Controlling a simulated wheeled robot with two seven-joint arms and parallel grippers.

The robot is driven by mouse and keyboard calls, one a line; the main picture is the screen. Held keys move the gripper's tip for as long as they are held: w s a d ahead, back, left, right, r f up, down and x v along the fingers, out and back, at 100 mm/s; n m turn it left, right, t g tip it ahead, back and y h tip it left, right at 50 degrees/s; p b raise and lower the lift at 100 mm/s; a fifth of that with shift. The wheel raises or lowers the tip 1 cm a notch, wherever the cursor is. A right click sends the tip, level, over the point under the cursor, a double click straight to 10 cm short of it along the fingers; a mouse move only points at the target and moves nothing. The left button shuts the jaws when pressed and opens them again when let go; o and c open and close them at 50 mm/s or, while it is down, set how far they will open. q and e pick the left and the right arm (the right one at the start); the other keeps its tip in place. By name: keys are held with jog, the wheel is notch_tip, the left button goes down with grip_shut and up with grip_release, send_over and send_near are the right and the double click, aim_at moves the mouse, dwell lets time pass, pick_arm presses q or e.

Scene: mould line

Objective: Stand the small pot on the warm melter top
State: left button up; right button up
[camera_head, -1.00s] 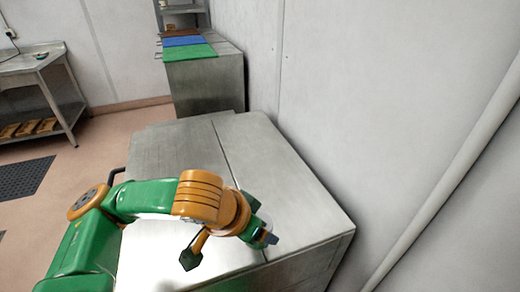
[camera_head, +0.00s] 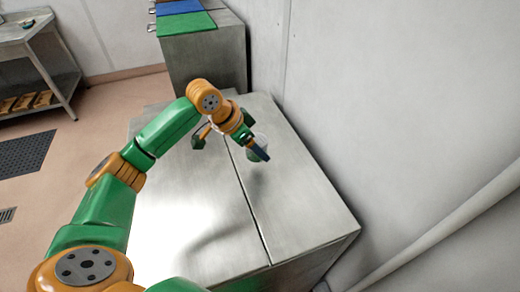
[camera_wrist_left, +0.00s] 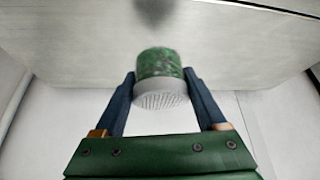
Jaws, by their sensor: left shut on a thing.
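My left gripper (camera_head: 258,150) is shut on the small pot, above the right part of a brushed-metal top (camera_head: 300,205), which I take for the melter top. In the head view the pot (camera_head: 260,139) is mostly hidden by the gripper; only a pale bit shows. In the left wrist view the pot (camera_wrist_left: 159,64) has a speckled green band and a pale grey, ribbed part nearer me. It sits between the two dark blue fingers of the gripper (camera_wrist_left: 160,78). A shadow lies on the metal below, and the pot looks clear of the surface. My right gripper is not in view.
A seam divides the metal top, which is otherwise bare. A white wall (camera_head: 400,110) with a sloping pipe runs along the right. Behind stands a metal cabinet (camera_head: 205,62) with green and blue mats (camera_head: 185,23). A steel table (camera_head: 20,28) stands at far left.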

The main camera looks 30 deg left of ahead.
aim_at(259, 165)
pick_arm(q)
jog(key=shift+w+d+f+p, duration=0.1)
jog(key=shift+w+f+p, duration=0.15)
jog(key=shift+f, duration=0.6)
jog(key=shift+w+a+f+p, duration=0.15)
jog(key=shift+w+f, duration=0.1)
jog(key=shift+f, duration=0.55)
jog(key=shift+w+d+f+p, duration=0.15)
jog(key=shift+w+f+p, duration=0.1)
jog(key=shift+f, duration=0.6)
jog(key=o, duration=1.4)
jog(key=b+v, duration=0.1)
jog(key=v, duration=1.1)
